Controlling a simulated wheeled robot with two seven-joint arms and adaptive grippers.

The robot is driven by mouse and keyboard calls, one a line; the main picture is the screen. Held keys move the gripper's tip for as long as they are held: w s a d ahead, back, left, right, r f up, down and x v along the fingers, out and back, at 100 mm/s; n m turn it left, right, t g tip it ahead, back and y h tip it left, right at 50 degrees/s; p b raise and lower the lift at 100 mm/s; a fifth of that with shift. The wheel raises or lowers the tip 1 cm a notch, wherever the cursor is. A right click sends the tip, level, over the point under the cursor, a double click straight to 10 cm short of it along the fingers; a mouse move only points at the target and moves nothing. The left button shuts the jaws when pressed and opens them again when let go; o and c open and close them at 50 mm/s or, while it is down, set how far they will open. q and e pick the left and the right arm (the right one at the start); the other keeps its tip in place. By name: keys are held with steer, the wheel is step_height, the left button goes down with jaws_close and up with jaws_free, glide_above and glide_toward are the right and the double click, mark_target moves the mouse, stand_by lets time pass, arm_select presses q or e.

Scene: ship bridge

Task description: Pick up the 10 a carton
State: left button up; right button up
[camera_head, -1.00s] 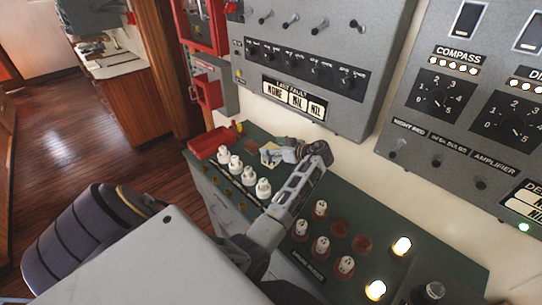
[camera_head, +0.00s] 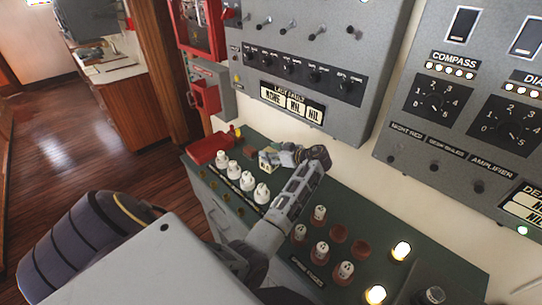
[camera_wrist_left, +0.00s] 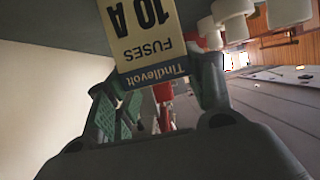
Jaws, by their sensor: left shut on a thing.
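The 10 A carton (camera_head: 267,159) is a small pale box at the back of the green console top, near the red tray. In the left wrist view the carton (camera_wrist_left: 146,36) shows a cream label reading "FUSES 10 A", upside down, with a blue "Tindlevolt" band. My left gripper (camera_head: 285,156) reaches it from the right in the head view and is shut on it. Its fingers stand on both sides of the carton in the wrist view. I cannot tell whether the carton touches the console top. My right gripper is not in view.
White fuse holders (camera_head: 248,181) stand in a row just in front of the carton. A red tray (camera_head: 208,149) lies to its left. More white holders and lit lamps (camera_head: 401,251) are on the right. A grey wall panel (camera_head: 300,50) hangs above.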

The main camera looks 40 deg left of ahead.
arm_select(q)
steer(key=shift+r, duration=0.1)
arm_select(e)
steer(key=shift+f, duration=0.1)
arm_select(q)
steer(key=shift+s+r+b, duration=0.2)
steer(key=shift+r+b, duration=0.1)
steer(key=shift+b, duration=0.05)
step_height(320, 180, up, 6)
steer(key=shift+b, duration=0.7)
steer(key=s+a+b, duration=0.1)
steer(key=s+b, duration=0.2)
steer(key=s, duration=1.6)
steer(key=shift+s+a+b, duration=0.25)
steer(key=shift+a+b, duration=0.05)
steer(key=shift+a, duration=0.05)
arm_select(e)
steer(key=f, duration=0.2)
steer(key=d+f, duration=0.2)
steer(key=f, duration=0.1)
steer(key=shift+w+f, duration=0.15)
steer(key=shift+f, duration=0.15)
arm_select(q)
steer(key=shift+r, duration=0.1)
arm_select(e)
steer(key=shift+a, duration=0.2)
